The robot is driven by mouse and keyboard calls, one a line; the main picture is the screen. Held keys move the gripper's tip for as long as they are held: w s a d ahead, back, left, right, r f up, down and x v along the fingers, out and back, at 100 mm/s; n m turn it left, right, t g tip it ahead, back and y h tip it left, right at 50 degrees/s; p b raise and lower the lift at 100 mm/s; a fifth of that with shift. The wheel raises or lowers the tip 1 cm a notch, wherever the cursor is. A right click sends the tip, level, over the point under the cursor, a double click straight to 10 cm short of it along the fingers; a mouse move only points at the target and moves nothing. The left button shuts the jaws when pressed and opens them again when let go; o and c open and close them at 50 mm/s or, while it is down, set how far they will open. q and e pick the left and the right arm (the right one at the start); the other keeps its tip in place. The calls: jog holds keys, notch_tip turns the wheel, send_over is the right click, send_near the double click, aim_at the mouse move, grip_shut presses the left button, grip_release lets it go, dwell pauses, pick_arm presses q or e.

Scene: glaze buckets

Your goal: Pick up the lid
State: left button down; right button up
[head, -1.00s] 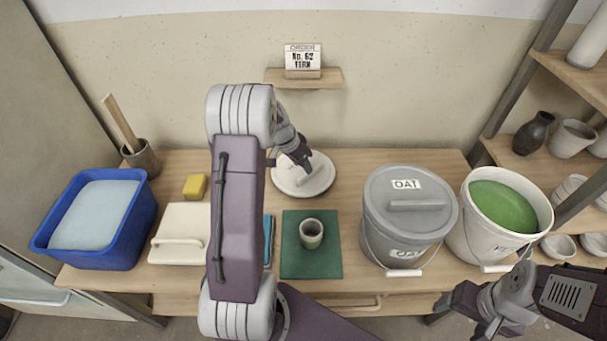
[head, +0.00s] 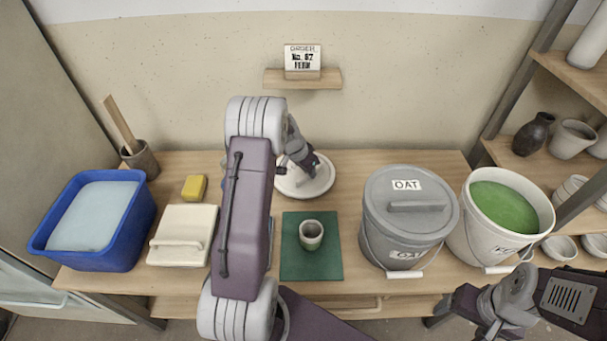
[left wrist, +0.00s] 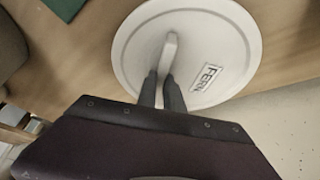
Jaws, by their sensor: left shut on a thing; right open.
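The lid (head: 304,185) is a round white disc near the back of the bench, partly hidden by my left arm in the head view. In the left wrist view the lid (left wrist: 215,60) shows a raised bar handle and a FERN label. My left gripper (left wrist: 162,82) is shut on the handle. In the head view my left gripper (head: 309,167) is over the lid; I cannot tell whether the lid is clear of the bench. My right gripper (head: 488,318) is open and empty at the lower right, in front of the bench.
An open bucket (head: 465,240) of green glaze stands at the right, beside a lidded grey OAT bucket (head: 380,235). A cup (head: 311,234) stands on a green mat (head: 312,267).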

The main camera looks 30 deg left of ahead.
pick_arm(q)
jog(key=r, duration=0.1)
jog(key=r+p, duration=0.1)
jog(key=r, duration=0.2)
jog(key=shift+d+r, duration=0.25)
jog(key=shift+r, duration=0.15)
jog(key=d+r+p, duration=0.2)
jog(key=d+r, duration=0.4)
jog(key=d, duration=0.5)
jog(key=shift+s, duration=0.45)
jog(key=shift+r, duration=0.1)
